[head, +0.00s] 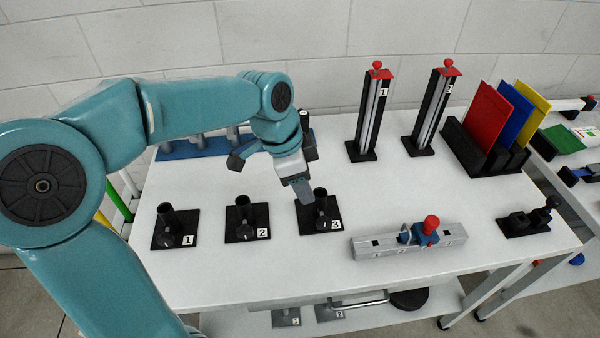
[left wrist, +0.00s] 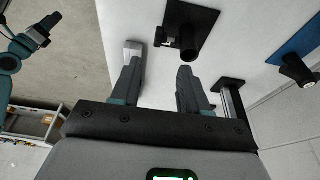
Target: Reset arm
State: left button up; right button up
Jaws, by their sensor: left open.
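My left arm comes in from the left in the head view, bent over the white table. Its gripper (head: 303,192) points down just above the black holder numbered 3 (head: 310,222); I cannot tell whether they touch. In the left wrist view the two fingers of this gripper (left wrist: 160,88) are apart with nothing between them. A black plate with a short tube (left wrist: 186,35) lies beyond the fingertips. A teal arm with a dark gripper (left wrist: 44,28), likely my right one, shows small at the left edge; its jaws are too small to read.
Holders 1 (head: 175,229) and 2 (head: 247,222) stand to the left. A grey rail fixture with a red knob (head: 380,246) lies to the right. Two red-topped posts (head: 370,110) and a rack of coloured plates (head: 475,150) stand behind. The table between is clear.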

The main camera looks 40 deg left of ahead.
pick_arm(q)
jog(key=shift+v, duration=1.05)
